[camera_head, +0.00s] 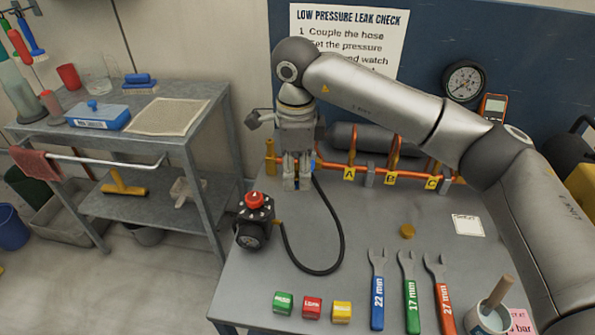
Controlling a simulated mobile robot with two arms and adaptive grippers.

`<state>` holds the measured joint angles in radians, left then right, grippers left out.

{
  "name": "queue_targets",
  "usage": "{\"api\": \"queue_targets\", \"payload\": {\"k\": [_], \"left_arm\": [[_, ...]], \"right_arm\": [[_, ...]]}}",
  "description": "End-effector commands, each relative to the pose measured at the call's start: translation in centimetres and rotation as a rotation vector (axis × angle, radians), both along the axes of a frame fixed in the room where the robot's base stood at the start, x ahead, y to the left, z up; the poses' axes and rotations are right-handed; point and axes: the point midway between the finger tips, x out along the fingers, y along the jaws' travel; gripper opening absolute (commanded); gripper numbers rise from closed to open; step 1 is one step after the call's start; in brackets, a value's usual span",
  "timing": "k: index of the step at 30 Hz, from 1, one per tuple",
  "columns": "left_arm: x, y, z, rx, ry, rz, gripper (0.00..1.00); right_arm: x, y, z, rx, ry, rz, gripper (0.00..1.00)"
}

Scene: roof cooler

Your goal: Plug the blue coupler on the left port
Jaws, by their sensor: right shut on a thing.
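My right gripper (297,183) comes down over the back left of the grey table, fingers pointing down. It is shut on the hose end, where the coupler is mostly hidden by the fingers. A sliver of blue (316,162) shows at their right side. The black hose (341,225) loops from there down and round to the gauge unit with a red knob (255,200). The copper pipework (352,145) runs behind, with yellow tags A, B and C. A brass fitting (270,155) stands just left of the fingers. Whether coupler and port touch is hidden. My left gripper is out of view.
Blue, green and red wrenches (410,290) lie at the front right of the table (375,225). Green, red and yellow blocks (312,307) sit at the front edge. A brass disc (407,231) lies mid-table. A cup (487,318) stands front right. A grey cart (205,110) stands left.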

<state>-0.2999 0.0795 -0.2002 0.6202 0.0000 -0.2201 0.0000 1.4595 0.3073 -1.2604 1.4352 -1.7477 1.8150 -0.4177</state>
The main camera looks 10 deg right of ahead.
Motion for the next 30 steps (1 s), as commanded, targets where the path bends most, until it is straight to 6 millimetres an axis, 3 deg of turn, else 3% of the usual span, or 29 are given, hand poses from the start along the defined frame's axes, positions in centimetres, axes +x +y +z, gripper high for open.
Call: {"api": "queue_targets", "payload": {"k": [30], "left_arm": [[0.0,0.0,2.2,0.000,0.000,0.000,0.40]], "right_arm": [[8.0,2.1,0.3,0.000,0.000,-0.205,0.05]]}}
